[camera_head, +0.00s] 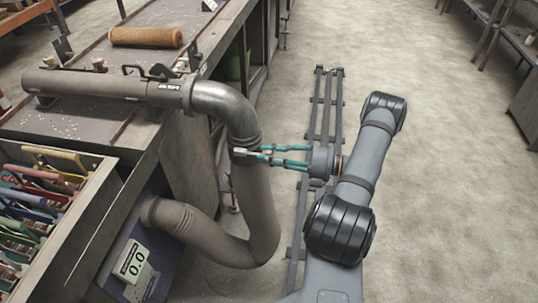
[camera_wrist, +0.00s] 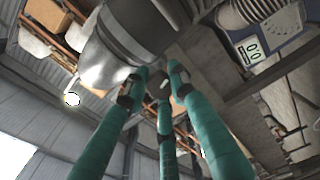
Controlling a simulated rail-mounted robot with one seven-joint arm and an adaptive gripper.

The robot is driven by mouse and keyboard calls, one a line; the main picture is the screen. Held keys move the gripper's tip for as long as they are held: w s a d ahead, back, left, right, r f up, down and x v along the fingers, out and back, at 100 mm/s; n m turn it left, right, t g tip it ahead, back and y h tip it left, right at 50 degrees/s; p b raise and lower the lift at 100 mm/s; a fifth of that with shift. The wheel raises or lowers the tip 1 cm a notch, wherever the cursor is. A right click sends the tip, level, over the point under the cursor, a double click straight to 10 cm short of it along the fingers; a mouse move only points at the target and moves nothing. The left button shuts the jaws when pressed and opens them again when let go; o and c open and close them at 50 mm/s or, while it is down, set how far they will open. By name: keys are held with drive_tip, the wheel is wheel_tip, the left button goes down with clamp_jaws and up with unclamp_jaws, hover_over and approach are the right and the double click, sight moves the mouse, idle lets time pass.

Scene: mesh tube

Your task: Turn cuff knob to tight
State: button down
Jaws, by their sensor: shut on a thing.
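A thick grey duct bends down from the bench, and a cuff (camera_head: 243,143) rings it where the metal elbow meets the lower hose. The small cuff knob (camera_head: 239,152) is on the side of this cuff facing my arm, largely hidden by the fingertips. My gripper (camera_head: 262,154), with long teal fingers, reaches in from the right and is shut on the knob. In the wrist view the fingertips (camera_wrist: 152,84) close together just below the banded cuff (camera_wrist: 140,35). The knob's turned position cannot be told.
A box with a display reading 0.0 (camera_head: 136,262) stands below the bench; the display also shows in the wrist view (camera_wrist: 252,49). A mesh roll (camera_head: 146,37) lies on the bench (camera_head: 90,128). A rack of coloured-handled tools (camera_head: 38,205) is at left. Open floor (camera_head: 450,170) lies right.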

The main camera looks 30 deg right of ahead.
drive_tip(key=shift+w+d+r, duration=0.1)
drive_tip(key=shift+d, duration=0.05)
idle(0.3)
drive_tip(key=c, duration=1.4)
unclamp_jaws()
drive_tip(key=shift+c, duration=0.2)
drive_tip(key=v, duration=1.2)
drive_tip(key=x, duration=1.2)
